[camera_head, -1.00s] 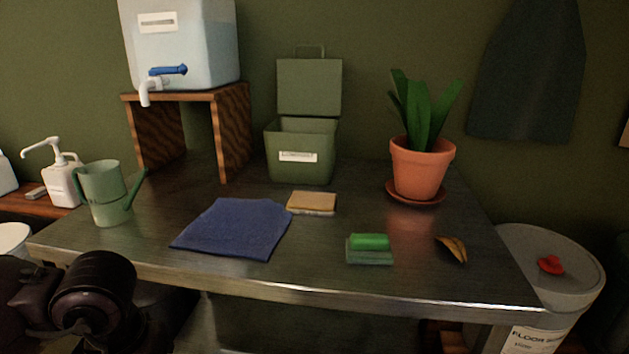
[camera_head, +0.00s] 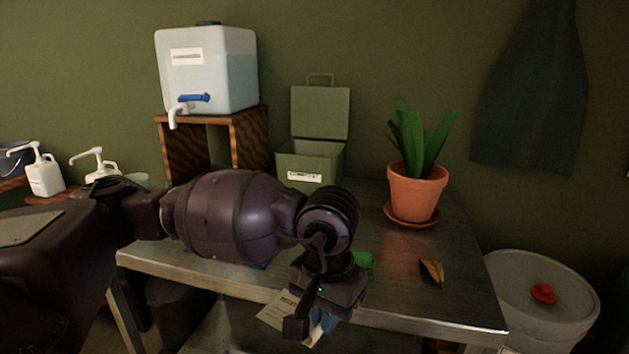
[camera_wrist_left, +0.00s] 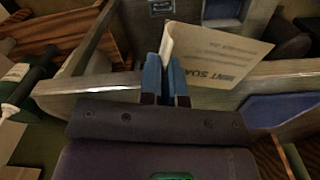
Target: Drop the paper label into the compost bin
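My left gripper (camera_head: 318,322) hangs in front of the table's front edge in the head view. In the left wrist view its blue fingers (camera_wrist_left: 165,78) are closed on the edge of the paper label (camera_wrist_left: 222,56), a cream sheet with printed text. The label (camera_head: 274,313) also shows beside the gripper in the head view, below table height. A green bin with its lid raised (camera_head: 308,165), likely the compost bin, stands at the back of the table, behind my left arm; its small label is unreadable. My right gripper is not in view.
The metal table (camera_head: 455,290) carries a potted plant (camera_head: 416,190), a dried leaf (camera_head: 431,271) and a water tank (camera_head: 205,70) on a wooden stand. My left arm hides the table's left and middle. A round lidded container (camera_head: 540,295) stands at the right.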

